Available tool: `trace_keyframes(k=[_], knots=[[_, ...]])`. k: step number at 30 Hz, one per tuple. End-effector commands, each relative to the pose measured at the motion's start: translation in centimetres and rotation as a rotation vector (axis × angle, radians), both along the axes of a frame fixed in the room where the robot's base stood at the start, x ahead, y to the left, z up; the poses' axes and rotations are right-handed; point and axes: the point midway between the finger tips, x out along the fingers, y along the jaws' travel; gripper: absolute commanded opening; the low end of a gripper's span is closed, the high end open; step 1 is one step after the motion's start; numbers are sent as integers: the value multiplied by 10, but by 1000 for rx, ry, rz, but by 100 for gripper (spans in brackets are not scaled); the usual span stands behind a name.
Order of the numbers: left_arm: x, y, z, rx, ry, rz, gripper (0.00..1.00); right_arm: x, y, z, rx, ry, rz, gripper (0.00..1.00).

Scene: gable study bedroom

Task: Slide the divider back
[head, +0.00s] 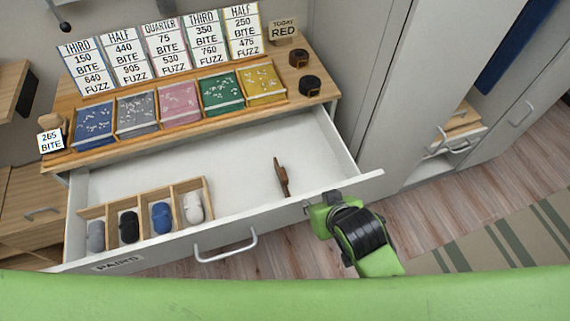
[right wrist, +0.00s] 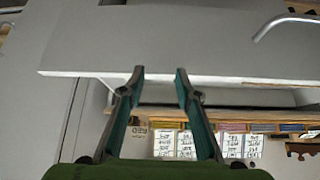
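The white drawer (head: 240,163) is pulled out under the wooden top. At its left, a wooden divider insert (head: 207,192) forms several compartments, each with a rolled bundle: grey (head: 96,236), black (head: 129,227), blue (head: 161,217) and white (head: 193,208). A narrow brown piece (head: 281,178) lies in the bare right part of the drawer. My right gripper (head: 308,208) is at the right part of the drawer front, outside the drawer. In the right wrist view its two fingers (right wrist: 159,72) are apart and empty near the drawer front's edge (right wrist: 220,78). My left gripper is not seen.
A drawer handle (head: 226,247) sticks out in front. A tall cabinet (head: 405,90) stands to the right.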

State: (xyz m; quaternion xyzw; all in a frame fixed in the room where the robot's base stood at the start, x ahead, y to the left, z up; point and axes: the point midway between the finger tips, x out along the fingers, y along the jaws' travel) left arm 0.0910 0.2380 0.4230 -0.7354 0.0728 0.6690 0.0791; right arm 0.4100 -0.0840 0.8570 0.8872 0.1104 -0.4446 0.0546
Motion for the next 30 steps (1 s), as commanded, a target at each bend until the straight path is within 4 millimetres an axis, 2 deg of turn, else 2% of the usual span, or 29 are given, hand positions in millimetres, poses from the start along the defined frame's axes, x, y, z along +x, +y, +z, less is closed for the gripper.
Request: trace_keyframes(k=[1, 4, 8, 11, 17, 30], knots=[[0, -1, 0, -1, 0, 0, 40, 12, 14, 3, 5, -34, 19, 31], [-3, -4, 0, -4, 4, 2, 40, 25, 34, 12, 20, -84, 41, 31], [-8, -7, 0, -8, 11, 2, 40, 35, 51, 20, 33, -126, 62, 31], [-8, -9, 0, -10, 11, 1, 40, 40, 56, 20, 37, -138, 67, 31], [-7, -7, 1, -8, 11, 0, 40, 54, 61, 5, 36, -138, 67, 31], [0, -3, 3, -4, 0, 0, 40, 106, 78, -49, 38, -138, 68, 31]])
